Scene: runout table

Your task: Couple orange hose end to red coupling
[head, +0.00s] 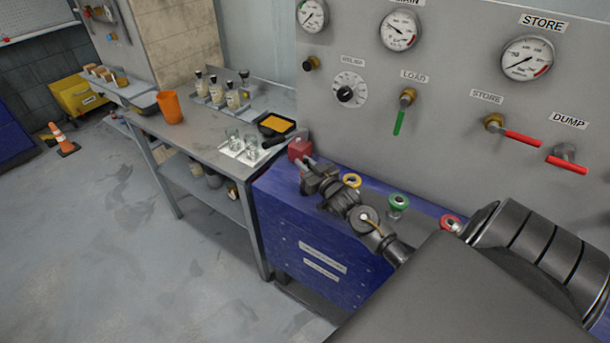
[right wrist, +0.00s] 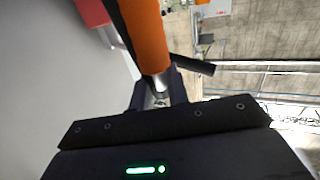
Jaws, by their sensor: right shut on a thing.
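The orange hose (right wrist: 146,38) shows in the right wrist view, with its silver end (right wrist: 160,92) between the jaws of my right gripper (right wrist: 158,100). In the head view my right gripper (head: 318,177) is at the left end of the blue cabinet top, close to a red block; the hose cannot be made out there. The red coupling (head: 450,223) is on the cabinet top at the right, apart from the gripper and partly hidden by my arm. My left gripper is not in view.
Yellow (head: 351,181) and green (head: 398,202) couplings stand between my gripper and the red one. The red block (head: 300,148) is at the cabinet's left corner. Behind rises a grey panel (head: 450,70) with gauges and lever valves. A bench (head: 195,135) with bottles stands left.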

